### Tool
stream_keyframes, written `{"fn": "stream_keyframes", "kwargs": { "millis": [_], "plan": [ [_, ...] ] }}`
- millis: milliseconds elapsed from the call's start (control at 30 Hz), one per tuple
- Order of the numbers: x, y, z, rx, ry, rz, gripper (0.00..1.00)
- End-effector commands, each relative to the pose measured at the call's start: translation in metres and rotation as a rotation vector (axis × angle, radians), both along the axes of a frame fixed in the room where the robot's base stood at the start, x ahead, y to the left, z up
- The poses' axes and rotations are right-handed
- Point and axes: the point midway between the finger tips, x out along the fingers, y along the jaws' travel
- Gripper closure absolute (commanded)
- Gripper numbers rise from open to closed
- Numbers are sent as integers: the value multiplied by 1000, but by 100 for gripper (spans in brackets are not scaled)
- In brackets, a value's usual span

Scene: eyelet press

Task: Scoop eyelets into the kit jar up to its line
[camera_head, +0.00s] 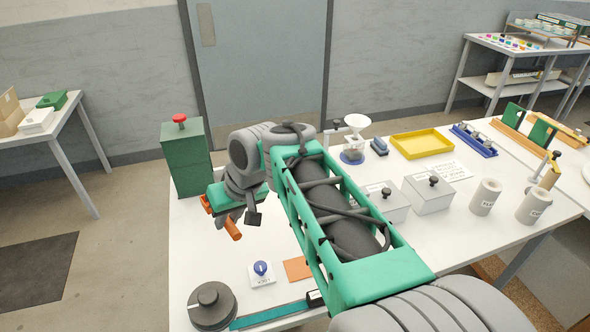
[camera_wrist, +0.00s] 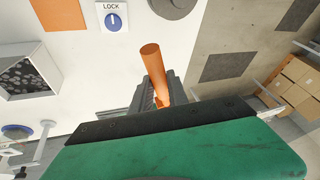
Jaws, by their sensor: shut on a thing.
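My gripper (camera_head: 228,214) is at the left of the table, above the white top, shut on an orange cylindrical handle (camera_head: 233,229). The wrist view shows the handle (camera_wrist: 152,62) between the grey fingers (camera_wrist: 155,95); whether it has a scoop bowl is hidden. An open grey box (camera_wrist: 22,78) of small dark pieces, likely the eyelets, shows at the left of the wrist view, apart from the gripper. In the head view my arm hides it. A white funnel (camera_head: 357,123) stands above a clear vessel on a blue base (camera_head: 351,157), perhaps the kit jar. No fill line is readable.
A green box with a red knob (camera_head: 186,158) stands behind my gripper. A LOCK dial (camera_head: 261,270), orange pad (camera_head: 298,268) and dark round weight (camera_head: 211,305) lie in front. Lidded grey boxes (camera_head: 430,194), pale cylinders (camera_head: 485,197) and a yellow tray (camera_head: 422,144) stand right.

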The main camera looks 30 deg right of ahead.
Motion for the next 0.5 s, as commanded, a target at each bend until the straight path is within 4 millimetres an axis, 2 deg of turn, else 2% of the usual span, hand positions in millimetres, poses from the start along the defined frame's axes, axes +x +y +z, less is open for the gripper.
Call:
{"fn": "stream_keyframes", "kwargs": {
  "millis": [167, 333, 500],
  "plan": [
    [16, -42, -3, 2, 26, -315, 100],
    [30, -111, -10, 22, 65, -838, 100],
    [26, -183, -17, 68, 96, -1407, 100]
  ]
}}
